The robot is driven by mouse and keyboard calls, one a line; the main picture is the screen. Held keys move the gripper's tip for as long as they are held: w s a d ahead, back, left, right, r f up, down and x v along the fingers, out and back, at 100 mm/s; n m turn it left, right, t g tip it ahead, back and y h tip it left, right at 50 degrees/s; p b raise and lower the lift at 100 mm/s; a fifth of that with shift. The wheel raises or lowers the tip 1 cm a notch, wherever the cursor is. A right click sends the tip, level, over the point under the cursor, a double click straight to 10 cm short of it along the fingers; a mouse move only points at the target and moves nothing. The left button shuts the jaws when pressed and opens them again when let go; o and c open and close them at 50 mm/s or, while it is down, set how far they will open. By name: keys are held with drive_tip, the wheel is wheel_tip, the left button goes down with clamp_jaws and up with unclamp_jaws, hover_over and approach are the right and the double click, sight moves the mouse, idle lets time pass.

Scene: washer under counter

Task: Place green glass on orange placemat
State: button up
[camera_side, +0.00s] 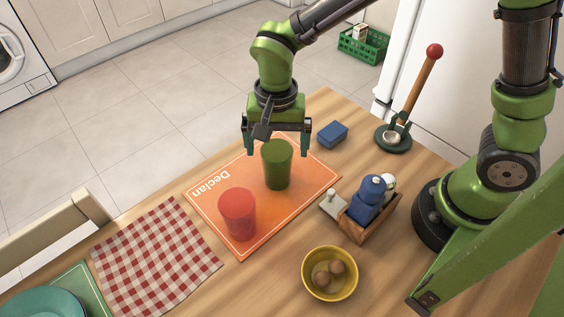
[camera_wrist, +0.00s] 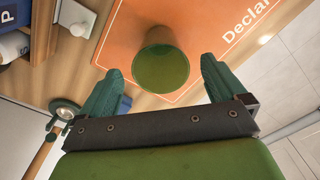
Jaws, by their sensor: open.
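The green glass (camera_side: 277,166) stands upright on the orange placemat (camera_side: 262,240), toward its far right part. The placemat carries the white word "Declan". In the wrist view the green glass (camera_wrist: 161,68) shows from above, ahead of and between my fingers, with the orange placemat (camera_wrist: 205,30) around its upper side. My gripper (camera_side: 277,150) is open above and just behind the glass, with a finger on each side and a gap to it. In the wrist view my gripper's fingers (camera_wrist: 163,85) are spread apart and hold nothing.
A red glass (camera_side: 238,214) stands on the same placemat. A blue block (camera_side: 333,133), a wooden caddy with bottles (camera_side: 369,207), a yellow bowl (camera_side: 330,273) and a red-knobbed tool on a stand (camera_side: 394,138) are nearby. A checkered cloth (camera_side: 155,258) lies left.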

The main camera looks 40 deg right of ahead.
wheel_tip(320, 180, up, 9)
drive_tip(key=s+d+r+n+t+y, duration=0.1)
drive_tip(key=s+d+r+n+t, duration=0.1)
drive_tip(key=d, duration=0.6)
drive_tip(key=s+d+r+n+t+y, duration=0.1)
drive_tip(key=s+d+r+n+t, duration=0.2)
drive_tip(key=s+d, duration=0.4)
drive_tip(key=shift+d+r+t, duration=0.4)
drive_tip(key=shift+r+t, duration=0.1)
drive_tip(key=shift+t, duration=0.6)
